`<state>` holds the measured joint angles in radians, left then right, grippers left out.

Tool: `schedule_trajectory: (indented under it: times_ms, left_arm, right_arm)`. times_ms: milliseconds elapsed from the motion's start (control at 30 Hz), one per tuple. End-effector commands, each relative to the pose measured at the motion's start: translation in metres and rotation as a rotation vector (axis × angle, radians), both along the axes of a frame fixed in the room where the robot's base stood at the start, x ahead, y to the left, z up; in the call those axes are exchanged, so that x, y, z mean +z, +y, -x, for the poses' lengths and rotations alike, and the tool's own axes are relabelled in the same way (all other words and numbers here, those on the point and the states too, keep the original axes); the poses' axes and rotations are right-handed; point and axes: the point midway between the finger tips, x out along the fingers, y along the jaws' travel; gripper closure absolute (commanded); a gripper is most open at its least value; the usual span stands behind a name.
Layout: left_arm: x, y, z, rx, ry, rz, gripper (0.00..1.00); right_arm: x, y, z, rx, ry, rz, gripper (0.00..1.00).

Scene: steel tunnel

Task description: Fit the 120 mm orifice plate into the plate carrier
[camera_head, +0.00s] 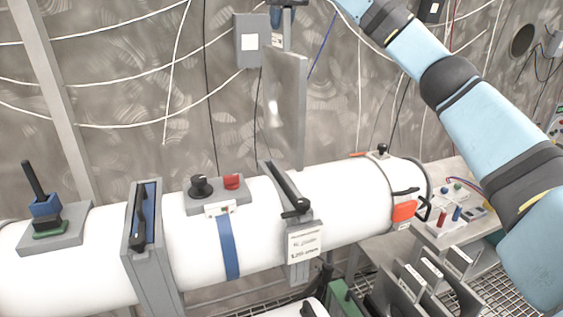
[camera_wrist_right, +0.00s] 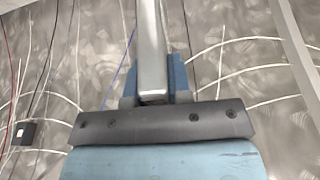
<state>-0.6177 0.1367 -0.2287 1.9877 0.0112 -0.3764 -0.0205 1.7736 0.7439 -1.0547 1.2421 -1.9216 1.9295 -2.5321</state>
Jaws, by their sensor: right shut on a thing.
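My right gripper (camera_head: 284,8) is at the top of the head view, partly cut off by the edge. It is shut on a flat grey plate (camera_head: 287,105), seemingly the orifice plate, which hangs upright below it. In the right wrist view the plate (camera_wrist_right: 152,45) stands edge-on between the blue fingers (camera_wrist_right: 152,92). A grey carrier (camera_head: 301,268) with a black lever and a printed label sits around the white pipe. The plate's lower end is just above or behind this carrier's top; I cannot tell whether they touch. My left gripper is not in view.
A second grey clamp frame (camera_head: 150,277) with a black handle stands on the pipe (camera_head: 345,205) to the left. A knob box (camera_head: 218,194) lies between them. A rack of labelled plates (camera_head: 432,272) is at lower right, near a bench (camera_head: 470,225). Cables run along the wall.

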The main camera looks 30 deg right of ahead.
Motion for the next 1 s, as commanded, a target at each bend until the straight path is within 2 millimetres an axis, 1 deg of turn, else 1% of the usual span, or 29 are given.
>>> schedule_trajectory:
  times_ms: [33, 100, 267, 367, 1000]
  left_arm:
    - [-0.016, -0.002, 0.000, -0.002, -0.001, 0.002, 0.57]
    - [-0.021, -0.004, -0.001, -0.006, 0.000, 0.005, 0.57]
    - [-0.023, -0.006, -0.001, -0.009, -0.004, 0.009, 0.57]
    - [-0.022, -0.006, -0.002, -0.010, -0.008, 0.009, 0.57]
    - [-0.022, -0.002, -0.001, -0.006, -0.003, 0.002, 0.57]
  right_arm:
    - [-0.015, 0.000, 0.000, -0.001, -0.002, -0.001, 1.00]
    - [-0.021, 0.000, 0.000, -0.001, -0.002, -0.001, 1.00]
    - [-0.030, 0.000, 0.000, 0.000, -0.002, 0.000, 1.00]
    - [-0.046, -0.001, 0.000, 0.000, 0.000, 0.000, 1.00]
    - [-0.205, -0.001, 0.001, 0.000, 0.002, 0.000, 1.00]
